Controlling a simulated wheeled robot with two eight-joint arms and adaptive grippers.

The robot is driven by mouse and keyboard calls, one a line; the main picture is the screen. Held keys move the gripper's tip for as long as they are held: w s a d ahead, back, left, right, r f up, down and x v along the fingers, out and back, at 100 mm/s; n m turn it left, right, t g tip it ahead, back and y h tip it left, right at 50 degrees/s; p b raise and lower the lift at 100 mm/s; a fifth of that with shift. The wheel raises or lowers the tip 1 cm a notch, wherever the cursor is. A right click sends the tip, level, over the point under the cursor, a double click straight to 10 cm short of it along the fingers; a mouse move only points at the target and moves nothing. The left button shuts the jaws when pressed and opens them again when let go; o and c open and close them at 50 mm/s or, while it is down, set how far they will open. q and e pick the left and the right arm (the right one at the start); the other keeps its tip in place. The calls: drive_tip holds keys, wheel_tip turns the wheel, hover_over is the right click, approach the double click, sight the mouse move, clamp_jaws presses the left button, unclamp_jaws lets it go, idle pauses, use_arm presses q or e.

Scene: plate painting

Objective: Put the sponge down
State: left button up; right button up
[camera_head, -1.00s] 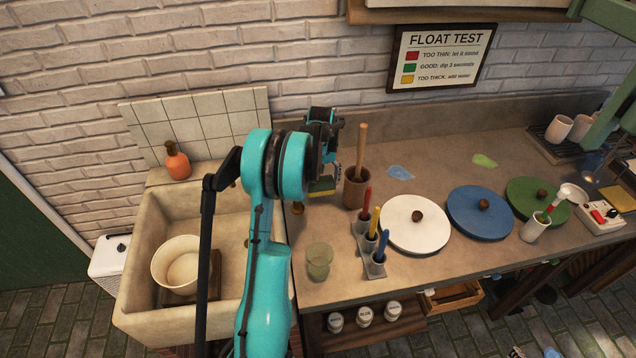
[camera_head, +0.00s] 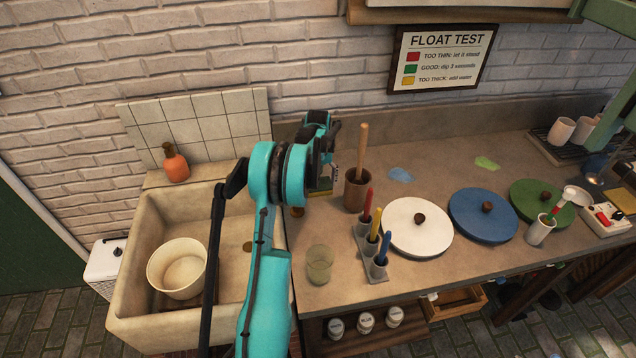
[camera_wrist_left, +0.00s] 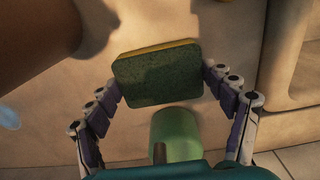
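The sponge (camera_wrist_left: 158,78), green with a yellow layer, sits between the two fingers of my left gripper (camera_wrist_left: 162,80) in the left wrist view. The fingertips touch its opposite ends. In the head view the sponge (camera_head: 325,183) is mostly hidden behind my left gripper (camera_head: 334,168), over the counter's left part near the sink. Whether its underside touches the counter (camera_head: 340,285) cannot be told. My right gripper is not in view.
A brown pot with a wooden rod (camera_head: 357,190) stands close right of the sponge. A glass (camera_head: 319,264) and a brush holder (camera_head: 373,265) stand nearer the front. The sink (camera_head: 125,305) with a bowl (camera_head: 177,268) is left. Lidded round tubs (camera_head: 400,238) stand right.

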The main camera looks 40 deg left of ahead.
use_arm(q)
drive_tip(key=shift+o, duration=1.3)
drive_tip(key=shift+r, duration=0.1)
drive_tip(key=shift+r, duration=0.35)
wheel_tip(320, 180, up, 12)
drive_tip(key=p, duration=0.3)
drive_tip(key=shift+f+p, duration=0.2)
drive_tip(key=shift+p, duration=0.15)
